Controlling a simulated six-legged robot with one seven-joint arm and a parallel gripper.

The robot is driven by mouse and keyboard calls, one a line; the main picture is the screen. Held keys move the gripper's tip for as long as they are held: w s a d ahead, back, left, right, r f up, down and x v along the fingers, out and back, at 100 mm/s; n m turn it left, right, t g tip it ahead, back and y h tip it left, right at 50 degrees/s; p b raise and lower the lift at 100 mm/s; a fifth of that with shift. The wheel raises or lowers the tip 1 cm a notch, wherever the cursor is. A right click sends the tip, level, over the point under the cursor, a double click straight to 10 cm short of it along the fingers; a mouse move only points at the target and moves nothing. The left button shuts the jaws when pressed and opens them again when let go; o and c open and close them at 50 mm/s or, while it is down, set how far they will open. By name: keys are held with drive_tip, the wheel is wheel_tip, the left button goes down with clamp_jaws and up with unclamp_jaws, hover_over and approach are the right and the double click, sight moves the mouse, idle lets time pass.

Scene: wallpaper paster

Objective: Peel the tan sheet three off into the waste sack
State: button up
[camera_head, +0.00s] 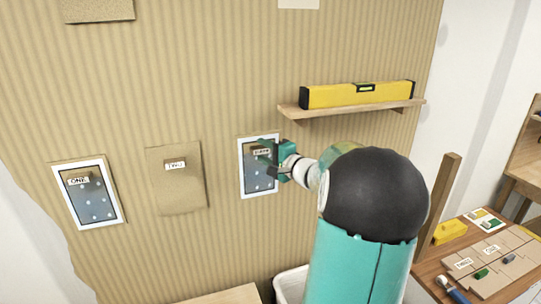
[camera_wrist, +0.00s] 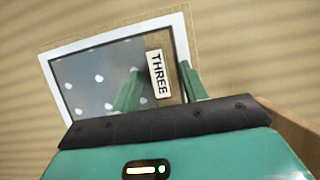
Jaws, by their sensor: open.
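Panel three (camera_head: 247,180) on the wall has a white border and a blue-grey face with pale dots. No full tan sheet covers it; a narrow tan strip (camera_wrist: 179,68) shows at its label end in the wrist view. The white THREE label (camera_wrist: 158,74) lies on that strip. My gripper (camera_wrist: 160,84) is open, its green fingers on either side of the label; contact cannot be told. In the head view my gripper (camera_head: 274,155) is at the panel's upper right. A whitish container (camera_head: 288,285), perhaps the waste sack, is low down, largely hidden by my arm.
Panel one (camera_head: 92,213) shows a similar dotted face. Tan sheet two (camera_head: 180,195) hangs between them with its label. A shelf (camera_head: 292,111) with a yellow level (camera_head: 340,95) juts out at upper right. A wooden table (camera_head: 432,263) with small items stands at right.

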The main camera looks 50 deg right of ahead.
clamp_jaws()
drive_tip(key=shift+s, duration=0.15)
drive_tip(key=shift+s+a, duration=0.65)
drive_tip(key=shift+s, duration=0.35)
drive_tip(key=shift+s+a, duration=0.3)
drive_tip(key=shift+s, duration=0.25)
drive_tip(key=shift+s+a, duration=0.3)
drive_tip(key=shift+s, duration=0.25)
drive_tip(key=s+a, duration=0.3)
drive_tip(key=s, duration=0.3)
drive_tip(key=shift+a, duration=0.15)
idle(0.5)
